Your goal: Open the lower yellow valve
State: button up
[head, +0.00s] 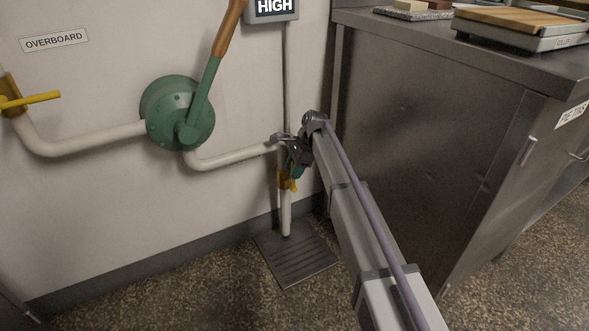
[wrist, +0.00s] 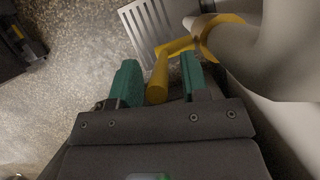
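The lower yellow valve (head: 287,184) sits on the vertical white pipe above the floor grate, partly hidden behind my gripper (head: 296,166) in the head view. In the wrist view its yellow handle (wrist: 158,79) sticks out from the yellow collar (wrist: 222,37) around the pipe. My gripper (wrist: 160,80) has green fingertips, one on each side of the handle's end. The fingers are apart, with a gap showing on both sides of the handle. Whether the handle lies at the same depth as the fingertips is hard to tell.
A green hand pump (head: 180,115) with a wooden-ended lever hangs on the wall to the left. Another yellow valve (head: 30,102) is at the far left. A steel cabinet (head: 430,130) stands close on the right. A drain grate (head: 297,262) lies below the pipe.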

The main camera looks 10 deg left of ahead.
jog(key=p+v, duration=1)
jog(key=shift+r, duration=0.4)
jog(key=shift+w+d, duration=0.1)
